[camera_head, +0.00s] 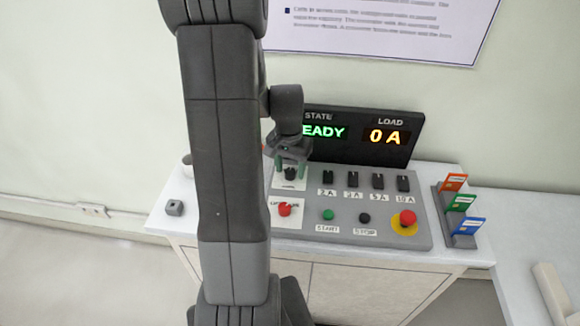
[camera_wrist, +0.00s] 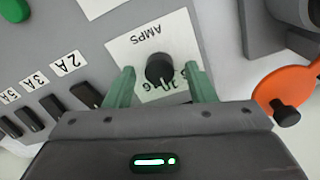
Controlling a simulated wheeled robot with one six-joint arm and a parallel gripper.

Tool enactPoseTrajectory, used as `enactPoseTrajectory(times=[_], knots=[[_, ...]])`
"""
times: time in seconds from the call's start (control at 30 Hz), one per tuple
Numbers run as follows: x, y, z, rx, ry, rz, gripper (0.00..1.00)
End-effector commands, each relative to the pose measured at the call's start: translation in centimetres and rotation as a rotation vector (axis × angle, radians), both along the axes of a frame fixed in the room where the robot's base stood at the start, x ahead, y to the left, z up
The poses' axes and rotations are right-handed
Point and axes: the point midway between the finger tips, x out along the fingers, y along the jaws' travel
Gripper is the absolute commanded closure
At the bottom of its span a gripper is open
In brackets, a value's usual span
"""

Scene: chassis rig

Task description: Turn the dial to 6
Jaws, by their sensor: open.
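The dial is a black round knob on a white plate marked AMPS; it shows in the wrist view (camera_wrist: 159,68), and in the head view (camera_head: 290,173) it is small and partly covered. In the wrist view its label reads upside down. Numbers run along the plate's near side, partly hidden by the knob and fingers; a pale mark on the knob points toward them, near what looks like 10. My gripper (camera_wrist: 160,80) is open, with one green finger on each side of the knob. Gaps show between fingers and knob. In the head view my gripper (camera_head: 291,163) is over the panel's upper left.
Black switches (camera_head: 352,181) marked in amps stand right of the dial. Below are a red knob (camera_head: 285,209), green button (camera_head: 328,215), black button (camera_head: 364,218) and red mushroom button (camera_head: 407,218). The display (camera_head: 365,135) reads 0 A. Coloured cards (camera_head: 460,202) stand right.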

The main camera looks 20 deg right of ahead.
Motion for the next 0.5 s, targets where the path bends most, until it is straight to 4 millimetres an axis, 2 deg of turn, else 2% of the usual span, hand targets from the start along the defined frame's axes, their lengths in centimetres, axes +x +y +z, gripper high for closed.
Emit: enactPoseTrajectory(times=[0.27,0.5], knots=[[-0.02,0.00,-0.17,0.001,0.001,0.000,0.50],[-0.02,0.00,-0.16,0.001,0.001,0.000,0.95]])
